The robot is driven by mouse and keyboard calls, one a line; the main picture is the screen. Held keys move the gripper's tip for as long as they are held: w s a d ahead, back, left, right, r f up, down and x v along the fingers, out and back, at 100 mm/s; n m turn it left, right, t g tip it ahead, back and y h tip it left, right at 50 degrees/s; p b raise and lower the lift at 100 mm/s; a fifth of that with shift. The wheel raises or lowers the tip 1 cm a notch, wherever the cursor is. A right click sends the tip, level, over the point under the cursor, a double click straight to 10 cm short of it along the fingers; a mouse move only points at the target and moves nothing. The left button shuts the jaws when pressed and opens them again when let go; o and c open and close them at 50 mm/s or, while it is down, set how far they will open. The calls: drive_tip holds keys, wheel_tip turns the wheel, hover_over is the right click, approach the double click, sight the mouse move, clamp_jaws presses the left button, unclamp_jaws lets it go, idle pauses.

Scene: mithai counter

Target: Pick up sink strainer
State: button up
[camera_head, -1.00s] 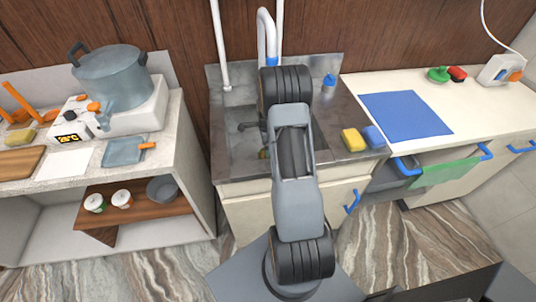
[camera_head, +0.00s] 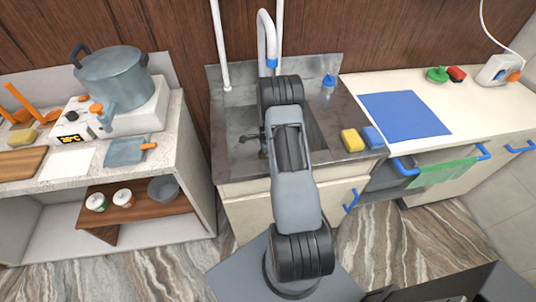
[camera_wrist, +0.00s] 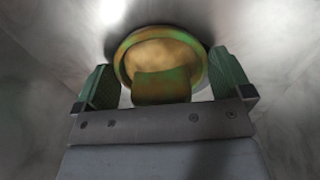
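The sink strainer (camera_wrist: 160,50) shows in the wrist view as a round, gold-brown and greenish dish with a raised rim and a squarish tab towards me. It lies at the grey sink floor. My gripper (camera_wrist: 165,75) has its two green fingers spread wide, one on each side of the strainer. The fingertips look close to the rim; I cannot tell whether they touch it. In the head view my arm reaches into the sink basin (camera_head: 240,150) and hides most of its inside, including my gripper.
A white tap (camera_head: 264,30) stands behind the basin. A yellow sponge (camera_head: 353,140) and a blue sponge (camera_head: 373,137) lie on the right sink edge, and a small blue object (camera_head: 329,80) stands at the back. Basin walls surround my gripper closely.

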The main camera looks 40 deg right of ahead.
drive_tip(key=c, duration=0.4)
drive_tip(key=shift+r, duration=0.15)
